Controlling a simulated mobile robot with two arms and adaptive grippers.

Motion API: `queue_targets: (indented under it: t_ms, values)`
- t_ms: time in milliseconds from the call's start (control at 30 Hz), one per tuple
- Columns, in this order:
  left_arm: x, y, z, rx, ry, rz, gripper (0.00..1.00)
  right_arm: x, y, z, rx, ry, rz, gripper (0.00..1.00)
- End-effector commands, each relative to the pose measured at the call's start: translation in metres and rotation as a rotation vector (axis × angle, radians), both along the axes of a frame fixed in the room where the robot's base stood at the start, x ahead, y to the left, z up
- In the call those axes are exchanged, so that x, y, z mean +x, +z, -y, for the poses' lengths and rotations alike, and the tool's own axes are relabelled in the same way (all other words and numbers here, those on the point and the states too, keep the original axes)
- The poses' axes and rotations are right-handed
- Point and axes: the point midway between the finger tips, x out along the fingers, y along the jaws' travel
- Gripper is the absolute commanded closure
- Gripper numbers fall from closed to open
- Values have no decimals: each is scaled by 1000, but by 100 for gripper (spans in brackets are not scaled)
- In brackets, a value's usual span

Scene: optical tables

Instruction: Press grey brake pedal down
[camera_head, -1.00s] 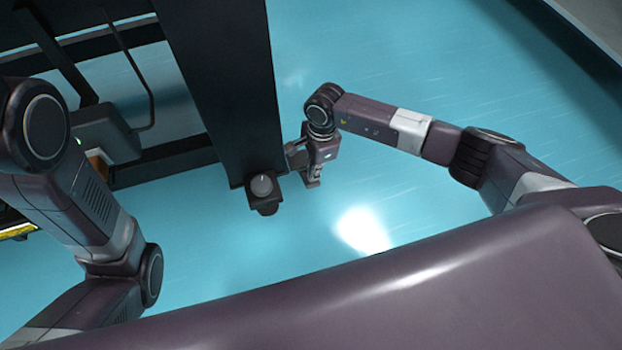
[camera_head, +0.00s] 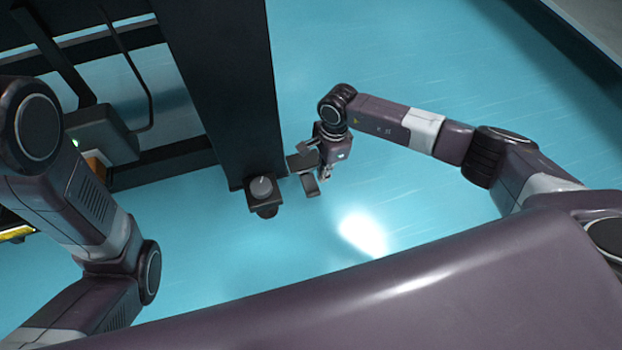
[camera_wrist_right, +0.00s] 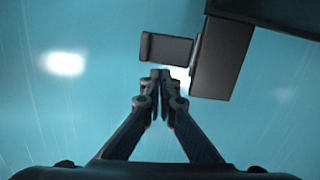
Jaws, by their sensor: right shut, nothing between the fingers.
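The grey brake pedal (camera_head: 310,184) is a small flat plate just right of the black beam's end, partly beside my right gripper. In the right wrist view it is the grey plate (camera_wrist_right: 166,48) left of a dark grey bracket (camera_wrist_right: 221,55). My right gripper (camera_head: 324,172) points down to the right of the pedal. In the wrist view its fingers (camera_wrist_right: 160,74) are shut and empty, with the tips at the pedal's lower edge in the picture. I cannot tell whether they touch it. My left gripper is out of view; only the left arm shows.
A wide black beam (camera_head: 220,80) ends near the pedal, with a round grey knob (camera_head: 262,187) at its end. A grey box (camera_head: 103,134) with a green light sits at left. The blue floor (camera_head: 430,60) is clear to the right.

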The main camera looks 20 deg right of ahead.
Motion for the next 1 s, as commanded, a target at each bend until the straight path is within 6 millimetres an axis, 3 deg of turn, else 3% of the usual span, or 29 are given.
queue_targets:
  t_ms: [167, 600, 767, 1000]
  values:
    - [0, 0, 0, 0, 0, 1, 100, 3, 20, 3, 1, -1, 6, 100]
    - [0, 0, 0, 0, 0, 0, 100, 3, 104, 11, 0, 0, 3, 100]
    - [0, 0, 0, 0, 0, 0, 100, 2, 117, 12, 1, 0, 1, 100]
    - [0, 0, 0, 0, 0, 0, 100, 2, 119, 12, 0, 0, 0, 100]
